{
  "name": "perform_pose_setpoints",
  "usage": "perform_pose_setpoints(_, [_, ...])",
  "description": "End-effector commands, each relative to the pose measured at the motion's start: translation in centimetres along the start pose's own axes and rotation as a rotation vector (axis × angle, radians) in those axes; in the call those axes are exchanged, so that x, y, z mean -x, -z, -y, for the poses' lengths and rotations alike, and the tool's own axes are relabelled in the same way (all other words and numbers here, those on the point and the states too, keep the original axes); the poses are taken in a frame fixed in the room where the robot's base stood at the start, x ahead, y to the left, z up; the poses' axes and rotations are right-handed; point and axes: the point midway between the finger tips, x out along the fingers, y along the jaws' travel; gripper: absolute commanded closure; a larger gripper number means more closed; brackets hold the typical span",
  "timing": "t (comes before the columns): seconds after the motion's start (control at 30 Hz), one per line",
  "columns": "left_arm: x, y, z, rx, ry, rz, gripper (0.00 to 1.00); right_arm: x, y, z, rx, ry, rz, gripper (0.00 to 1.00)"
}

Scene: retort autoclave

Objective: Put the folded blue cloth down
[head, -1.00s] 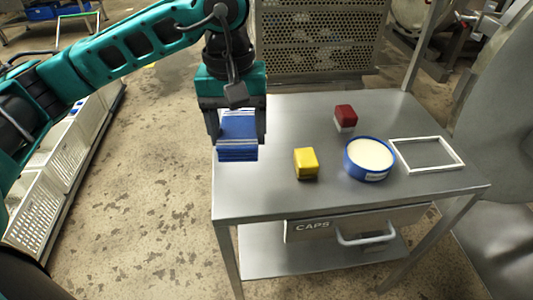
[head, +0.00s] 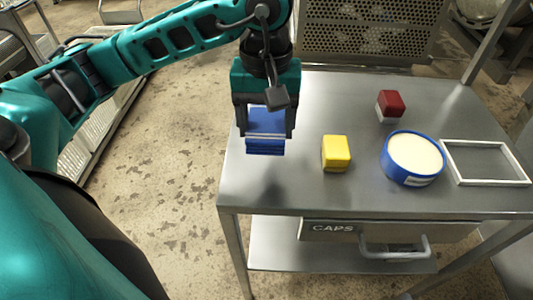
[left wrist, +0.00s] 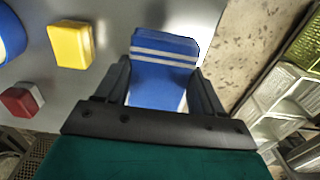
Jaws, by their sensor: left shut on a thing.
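The folded blue cloth (head: 266,145) has white stripes and is between the fingers of my left gripper (head: 264,132), which is shut on it. In the head view they are over the left end of the steel table (head: 300,195). The cloth also shows in the left wrist view (left wrist: 162,72), between the two dark fingers (left wrist: 160,95). I cannot tell whether the cloth touches the tabletop. My right gripper is not in view.
On the table, right of the cloth, are a yellow block (head: 336,153), a red and white block (head: 390,106), a blue tub with pale contents (head: 412,158) and a white rectangular frame (head: 487,182). A CAPS drawer (head: 335,231) is below. The front left tabletop is clear.

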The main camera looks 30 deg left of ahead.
Motion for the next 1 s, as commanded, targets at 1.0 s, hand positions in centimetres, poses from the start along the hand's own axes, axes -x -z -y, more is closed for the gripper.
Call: perform_pose_setpoints(1.0, [-7.2, 0.0, 0.0, 0.000, 0.000, -0.001, 0.30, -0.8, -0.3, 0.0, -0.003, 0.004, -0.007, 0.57])
